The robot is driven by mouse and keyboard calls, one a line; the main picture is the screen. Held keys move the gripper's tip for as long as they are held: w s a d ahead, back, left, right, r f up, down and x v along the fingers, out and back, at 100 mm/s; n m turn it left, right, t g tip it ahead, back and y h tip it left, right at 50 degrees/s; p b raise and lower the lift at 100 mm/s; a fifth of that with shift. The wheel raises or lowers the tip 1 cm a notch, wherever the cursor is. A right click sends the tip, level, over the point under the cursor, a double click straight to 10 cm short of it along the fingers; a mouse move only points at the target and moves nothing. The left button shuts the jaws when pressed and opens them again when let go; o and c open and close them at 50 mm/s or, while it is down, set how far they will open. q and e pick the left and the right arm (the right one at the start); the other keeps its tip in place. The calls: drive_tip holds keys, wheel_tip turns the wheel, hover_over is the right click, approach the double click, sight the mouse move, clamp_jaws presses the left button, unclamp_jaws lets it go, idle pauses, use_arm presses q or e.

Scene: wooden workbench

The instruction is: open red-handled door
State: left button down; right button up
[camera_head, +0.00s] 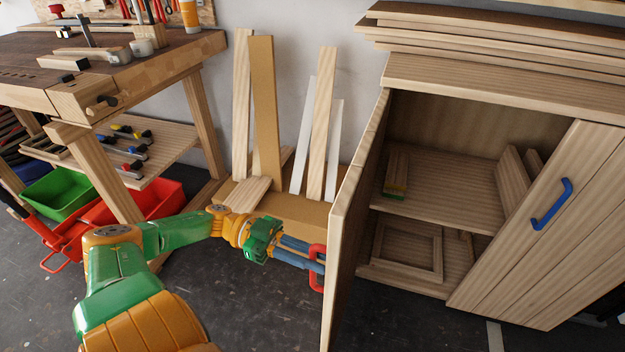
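The cabinet door with the red handle (317,282) stands swung open on the left side of the cabinet, seen nearly edge-on (350,208). Its handle side faces left. My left gripper (318,262) is at the red handle, with its two blue fingers reaching the handle's upper part. The fingers have a narrow gap between them, but I cannot tell whether they are clamped on the handle. The cabinet's inside shows shelves (440,193) with wooden pieces. My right gripper is out of view.
The other cabinet door, with a blue handle (551,204), covers the right part of the cabinet. Planks (265,120) lean on the wall left of the open door. A workbench (130,80) with green (58,190) and red bins is at left. Dark floor is clear in front.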

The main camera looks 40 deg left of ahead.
use_arm(q)
drive_tip(key=shift+f, duration=0.15)
drive_tip(key=c, duration=1.1)
unclamp_jaws()
drive_tip(key=b+v, duration=0.2)
drive_tip(key=v, duration=0.5)
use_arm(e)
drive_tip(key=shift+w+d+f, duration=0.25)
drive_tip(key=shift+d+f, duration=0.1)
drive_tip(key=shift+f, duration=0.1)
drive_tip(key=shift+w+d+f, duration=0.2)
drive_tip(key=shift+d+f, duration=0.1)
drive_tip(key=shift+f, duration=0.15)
